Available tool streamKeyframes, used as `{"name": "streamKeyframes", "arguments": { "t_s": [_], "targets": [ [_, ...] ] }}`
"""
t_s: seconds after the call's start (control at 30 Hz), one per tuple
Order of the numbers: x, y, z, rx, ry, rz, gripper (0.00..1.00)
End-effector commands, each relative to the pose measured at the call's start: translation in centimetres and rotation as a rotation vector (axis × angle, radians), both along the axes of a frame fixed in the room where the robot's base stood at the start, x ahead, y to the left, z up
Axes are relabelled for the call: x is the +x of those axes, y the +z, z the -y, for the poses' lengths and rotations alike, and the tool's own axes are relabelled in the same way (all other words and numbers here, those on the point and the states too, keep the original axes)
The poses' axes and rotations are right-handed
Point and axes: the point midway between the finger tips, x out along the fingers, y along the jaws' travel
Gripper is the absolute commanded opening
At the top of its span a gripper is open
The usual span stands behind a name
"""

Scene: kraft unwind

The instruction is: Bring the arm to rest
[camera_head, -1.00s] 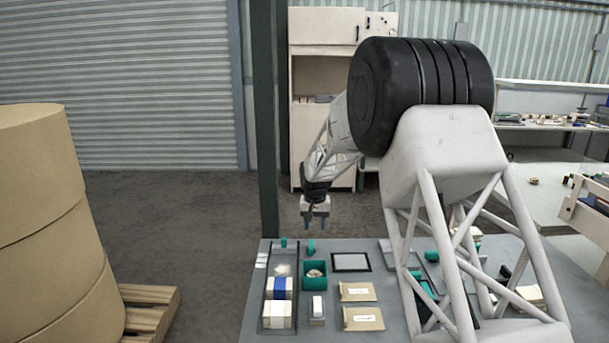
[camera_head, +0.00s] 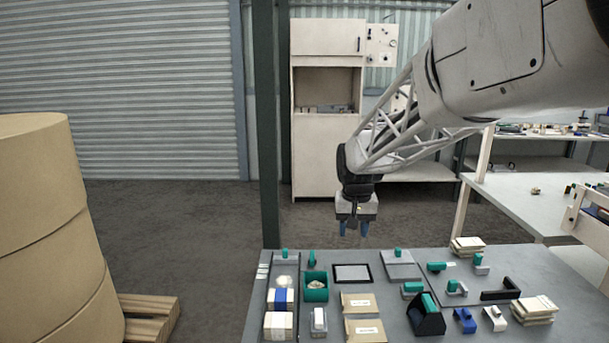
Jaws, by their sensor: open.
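My gripper (camera_head: 354,230) hangs pointing down, with two blue fingers apart and nothing between them. It appears above or beyond the far edge of the grey table (camera_head: 398,325), at the middle of the picture. My arm reaches in from the upper right and covers part of the background. The gripper touches nothing that I can see.
The table bears a tray with blue-banded boxes (camera_head: 284,300), a teal bin (camera_head: 316,287), a black frame (camera_head: 352,273), brown packets (camera_head: 358,303), and a black holder (camera_head: 427,317). Kraft rolls (camera_head: 45,235) stand on a pallet (camera_head: 150,315) at left. The floor between is free.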

Motion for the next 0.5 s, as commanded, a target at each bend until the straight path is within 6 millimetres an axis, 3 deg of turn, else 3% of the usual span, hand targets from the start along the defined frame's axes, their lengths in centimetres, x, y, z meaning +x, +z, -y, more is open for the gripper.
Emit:
{"name": "streamKeyframes", "arguments": {
  "t_s": [0.2,0.5],
  "targets": [
    [-5.9,1.9,1.5,-0.001,0.003,0.023,0.45],
    [-13.8,3.2,3.2,-0.004,0.005,0.050,0.45]
  ]
}}
